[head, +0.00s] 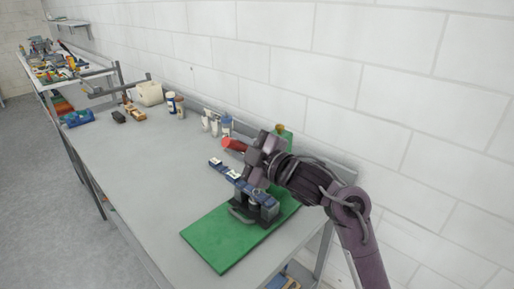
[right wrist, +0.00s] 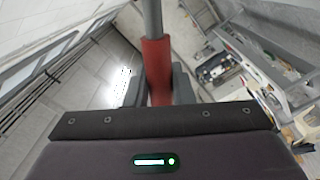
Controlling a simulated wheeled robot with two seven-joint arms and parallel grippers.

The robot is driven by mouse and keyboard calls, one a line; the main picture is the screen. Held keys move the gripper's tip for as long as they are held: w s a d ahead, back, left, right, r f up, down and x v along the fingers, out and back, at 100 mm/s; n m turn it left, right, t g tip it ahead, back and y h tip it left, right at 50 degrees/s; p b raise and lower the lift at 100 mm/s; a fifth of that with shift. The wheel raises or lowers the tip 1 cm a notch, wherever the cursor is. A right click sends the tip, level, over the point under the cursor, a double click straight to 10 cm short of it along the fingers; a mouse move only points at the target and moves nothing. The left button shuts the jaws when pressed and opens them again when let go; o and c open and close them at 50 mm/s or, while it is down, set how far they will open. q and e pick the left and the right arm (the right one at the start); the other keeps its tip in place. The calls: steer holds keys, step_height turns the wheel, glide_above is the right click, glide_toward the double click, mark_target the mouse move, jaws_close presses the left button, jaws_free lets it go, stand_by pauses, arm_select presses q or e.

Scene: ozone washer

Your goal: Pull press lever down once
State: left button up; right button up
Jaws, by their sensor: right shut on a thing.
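The press stands on a green base plate (head: 222,242) at the near right end of the grey table. Its dark lower body (head: 254,211) and a blue bar across it show, while much of the rest is hidden behind my arm. The lever's red handle (head: 234,145) sticks out to the left of my right gripper (head: 256,152). In the right wrist view the red handle (right wrist: 157,70) runs between the dark fingers (right wrist: 157,88), with a grey rod above it. My right gripper is shut on this handle. My left gripper is not in view.
White tubes (head: 210,122) and small bottles (head: 175,105) stand along the wall behind the press. A cream container (head: 149,93) is farther back. The front middle of the table (head: 150,165) is clear. A white brick wall closes the right side.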

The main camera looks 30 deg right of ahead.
steer(key=a+f+n+b, duration=0.1)
steer(key=f+b, duration=0.1)
steer(key=shift+s+a+b, duration=0.1)
steer(key=shift+s+b, duration=0.05)
steer(key=shift+b, duration=0.15)
stand_by(0.3)
steer(key=shift+s+a+f+n+b, duration=0.1)
steer(key=shift+a+f+n+b, duration=0.2)
steer(key=shift+f+n+b, duration=0.45)
steer(key=shift+s+a+f+n+b, duration=0.2)
steer(key=shift+f+b, duration=0.25)
steer(key=shift+b, duration=0.65)
steer(key=shift+w, duration=0.15)
steer(key=shift+a+f+n+b, duration=0.2)
steer(key=shift+f+n+b, duration=0.2)
steer(key=shift+f+b, duration=0.4)
steer(key=shift+a+f+n+b, duration=0.2)
steer(key=shift+f+n+b, duration=0.2)
steer(key=shift+b, duration=0.65)
steer(key=shift+f, duration=0.1)
